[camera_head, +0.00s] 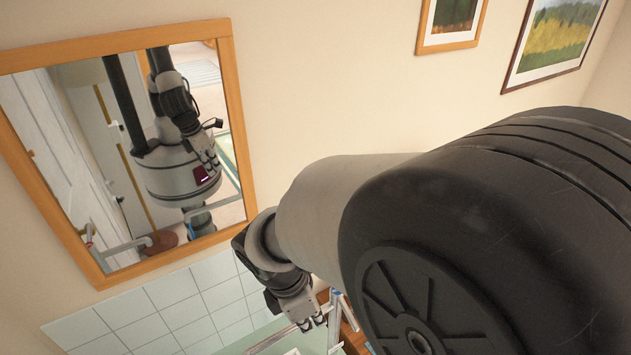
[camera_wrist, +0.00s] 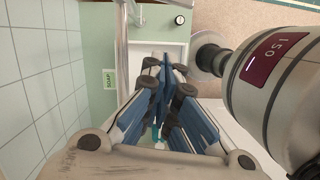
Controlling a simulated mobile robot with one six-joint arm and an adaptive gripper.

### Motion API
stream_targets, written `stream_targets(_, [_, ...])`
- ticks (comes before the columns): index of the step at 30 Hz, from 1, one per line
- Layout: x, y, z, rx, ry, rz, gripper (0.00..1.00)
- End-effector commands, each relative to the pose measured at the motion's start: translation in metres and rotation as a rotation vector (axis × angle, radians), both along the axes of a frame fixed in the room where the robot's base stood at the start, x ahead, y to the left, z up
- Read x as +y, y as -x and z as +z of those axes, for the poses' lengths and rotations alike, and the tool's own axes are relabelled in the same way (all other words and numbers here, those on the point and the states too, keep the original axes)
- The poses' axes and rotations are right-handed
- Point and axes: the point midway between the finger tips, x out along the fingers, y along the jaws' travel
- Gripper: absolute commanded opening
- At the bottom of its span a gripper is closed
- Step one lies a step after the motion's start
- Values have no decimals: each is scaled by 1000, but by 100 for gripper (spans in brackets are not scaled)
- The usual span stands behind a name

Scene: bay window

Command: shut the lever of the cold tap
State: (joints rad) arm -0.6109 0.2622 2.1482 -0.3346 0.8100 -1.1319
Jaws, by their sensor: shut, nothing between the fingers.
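My gripper (camera_head: 312,322) points down at the bottom of the head view, below the mirror. In the wrist view my gripper (camera_wrist: 166,66) is shut, with its blue fingertips together and nothing between them. A pale metal pipe (camera_wrist: 121,45) runs beside the fingers on the left in the wrist view. A metal upright (camera_head: 334,318) stands just right of the gripper in the head view. I cannot tell which of these belongs to the cold tap. The tap's lever is not clearly visible, and contact with the fingers cannot be made out.
A wood-framed mirror (camera_head: 242,150) hangs on the wall and reflects my body. White tiles (camera_head: 150,318) line the wall below it. A green surface (camera_wrist: 98,100) bears a SOAP label (camera_wrist: 109,79). A small round dial (camera_wrist: 180,20) is at the top. My arm hides much of the right.

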Motion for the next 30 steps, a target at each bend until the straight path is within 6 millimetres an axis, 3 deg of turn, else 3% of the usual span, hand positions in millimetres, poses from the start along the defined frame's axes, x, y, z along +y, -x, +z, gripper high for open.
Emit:
stream_targets(1, [-4, 0, -14, 5, 4, -1, 0])
stream_targets(7, [-13, -4, -54, 4, 2, -3, 0])
stream_targets(15, [-44, -19, -49, -2, -2, -5, 0])
stream_targets(30, [-51, -20, -49, 1, 0, 15, 0])
